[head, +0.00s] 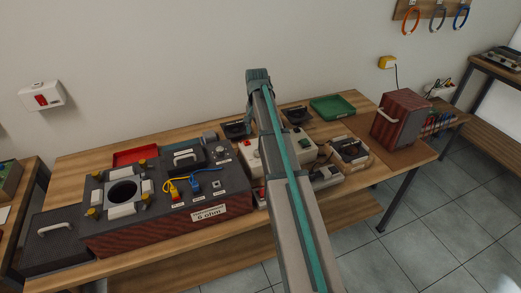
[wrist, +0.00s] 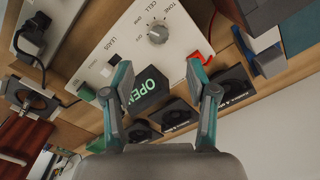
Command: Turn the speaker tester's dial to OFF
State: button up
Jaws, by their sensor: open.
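The speaker tester (wrist: 185,40) is a white panel in the wrist view, seen at a slant. Its round grey dial (wrist: 158,33) sits near the top centre, with the words TONE and CELL beside it. I cannot tell for certain where the dial points. A dark display (wrist: 150,88) reads OPEN in green. My gripper (wrist: 158,72) is open and empty, its two teal-edged fingers spread, with the dial ahead of the gap between them and apart from both. In the head view my arm hides part of the white tester boxes, and the gripper itself cannot be made out.
A red part (wrist: 200,52) sits at the panel's right edge. Dark speakers (wrist: 175,113) stand close by. In the head view, a large dark speaker box (head: 150,225), a red tray (head: 135,155), a green tray (head: 332,106) and a red-brown box (head: 402,117) share the wooden bench.

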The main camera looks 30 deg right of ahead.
aim_at(257, 151)
notch_tip(257, 151, down, 11)
jog(key=p, duration=0.3)
jog(key=shift+r, duration=0.15)
dwell(0.3)
grip_shut()
jog(key=shift+n, duration=0.4)
jog(key=n+b, duration=0.1)
jog(key=n, duration=0.2)
jog(key=n+b, duration=0.1)
jog(key=n, duration=0.4)
dwell(0.5)
